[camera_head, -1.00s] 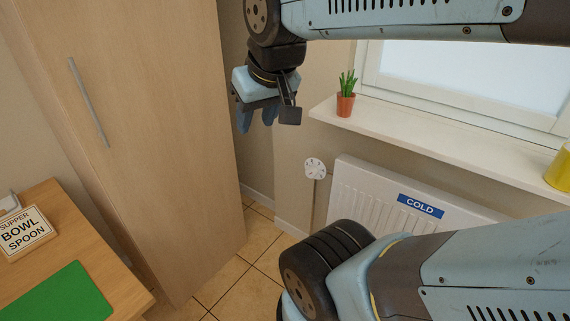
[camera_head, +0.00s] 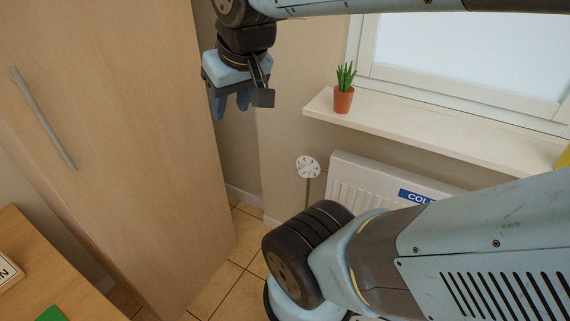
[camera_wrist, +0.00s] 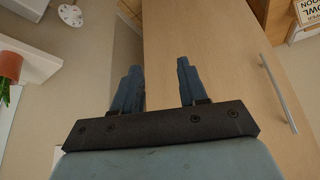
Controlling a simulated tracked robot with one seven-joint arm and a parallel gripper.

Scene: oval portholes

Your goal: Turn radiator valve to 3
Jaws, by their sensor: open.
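The radiator valve (camera_head: 308,167) is a round white dial with dark marks on the wall at the radiator's left end; its marks are too small to read. It also shows at the top left of the wrist view (camera_wrist: 70,14). The white radiator (camera_head: 352,182) bears a blue label reading COLD, partly hidden by my arm. My gripper (camera_head: 231,108) is open and empty, up and to the left of the valve in the head view and apart from it. In the wrist view its two blue fingers (camera_wrist: 157,82) are spread with nothing between them.
A tall wooden cabinet (camera_head: 120,130) stands left of my gripper. A windowsill (camera_head: 430,131) with a potted plant (camera_head: 344,92) juts out above the radiator. A wooden table (camera_head: 40,270) is at the lower left. Tiled floor (camera_head: 222,285) shows between.

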